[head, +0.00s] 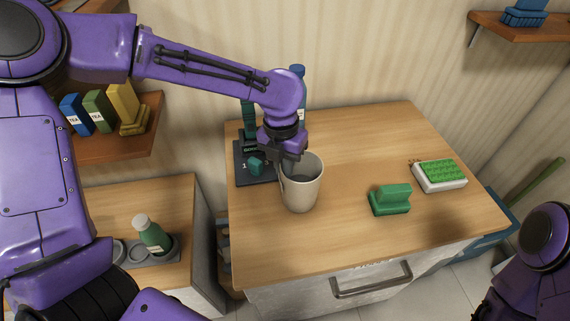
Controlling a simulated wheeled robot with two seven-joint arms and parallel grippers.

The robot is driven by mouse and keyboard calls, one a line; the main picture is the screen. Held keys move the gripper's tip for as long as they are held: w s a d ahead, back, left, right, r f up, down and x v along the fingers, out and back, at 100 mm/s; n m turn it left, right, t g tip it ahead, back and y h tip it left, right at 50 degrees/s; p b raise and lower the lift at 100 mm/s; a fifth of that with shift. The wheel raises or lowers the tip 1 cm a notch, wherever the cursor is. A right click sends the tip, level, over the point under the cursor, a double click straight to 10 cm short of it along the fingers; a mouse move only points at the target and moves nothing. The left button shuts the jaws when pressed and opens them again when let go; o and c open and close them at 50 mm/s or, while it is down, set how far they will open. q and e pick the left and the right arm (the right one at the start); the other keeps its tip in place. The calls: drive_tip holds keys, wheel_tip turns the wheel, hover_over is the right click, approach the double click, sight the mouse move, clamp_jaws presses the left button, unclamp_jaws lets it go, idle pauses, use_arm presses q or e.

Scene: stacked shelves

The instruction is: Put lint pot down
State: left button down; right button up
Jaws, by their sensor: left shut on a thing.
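The lint pot, a light beige open-topped cup (301,190), is upright over the wooden counter (345,235), left of its middle. My left gripper (285,160) comes from above and behind and is shut on the pot's left rear rim. Part of that rim is hidden by the fingers. I cannot tell whether the pot's base touches the counter. At the lower right only part of my right arm shows; its gripper is out of view.
A dark scale-like device (243,170) and a blue bottle (298,75) stand behind the pot. A green block-shaped thing (390,200) and a white tray with a green top (440,175) lie to the right. The counter's front is clear.

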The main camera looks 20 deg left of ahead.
use_arm(q)
drive_tip(key=shift+f, duration=0.1)
drive_tip(key=c, duration=1.2)
unclamp_jaws()
drive_tip(key=r, duration=1.2)
drive_tip(key=shift+a+r, duration=0.1)
drive_tip(key=shift+a, duration=0.25)
